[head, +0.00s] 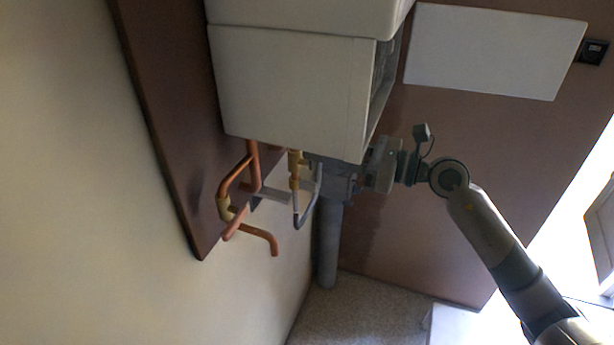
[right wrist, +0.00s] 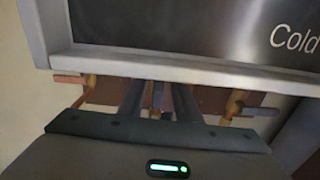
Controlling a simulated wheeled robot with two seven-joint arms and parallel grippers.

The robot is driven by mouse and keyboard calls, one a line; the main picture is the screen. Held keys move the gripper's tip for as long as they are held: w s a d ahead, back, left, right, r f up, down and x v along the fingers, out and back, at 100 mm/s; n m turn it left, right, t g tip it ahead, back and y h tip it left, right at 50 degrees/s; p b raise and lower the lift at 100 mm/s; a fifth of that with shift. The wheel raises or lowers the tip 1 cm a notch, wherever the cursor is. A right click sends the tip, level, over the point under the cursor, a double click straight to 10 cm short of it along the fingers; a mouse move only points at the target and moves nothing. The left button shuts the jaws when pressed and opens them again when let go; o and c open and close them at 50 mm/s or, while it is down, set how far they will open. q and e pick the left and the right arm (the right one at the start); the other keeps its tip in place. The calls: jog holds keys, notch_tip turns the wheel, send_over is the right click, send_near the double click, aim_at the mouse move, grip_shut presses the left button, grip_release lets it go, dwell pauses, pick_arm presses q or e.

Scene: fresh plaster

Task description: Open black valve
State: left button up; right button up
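The copper and brass pipework (head: 232,205) comes out beneath a white wall box. A brass fitting (head: 295,170) is on the pipe nearest my gripper. A thin curved piece with a dark lower end (head: 303,220) hangs beside it; I cannot tell whether this is the black valve. My right gripper (head: 272,194) reaches in under the box from the right. In the right wrist view its two dark fingers (right wrist: 158,102) stand apart, with a narrow brass-coloured pipe (right wrist: 157,94) showing between them. I cannot see contact. My left gripper is not in view.
The white box (head: 290,85) hangs close above my right gripper; its lower edge and the word "Cold" show in the right wrist view. A brown board (head: 165,110) is behind the pipes. A grey vertical pipe (head: 327,245) stands below. A white panel (head: 490,50) is at the upper right.

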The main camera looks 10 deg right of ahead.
jog(key=shift+d, duration=0.1)
jog(key=b+v, duration=0.9)
jog(key=v, duration=0.3)
dwell(0.5)
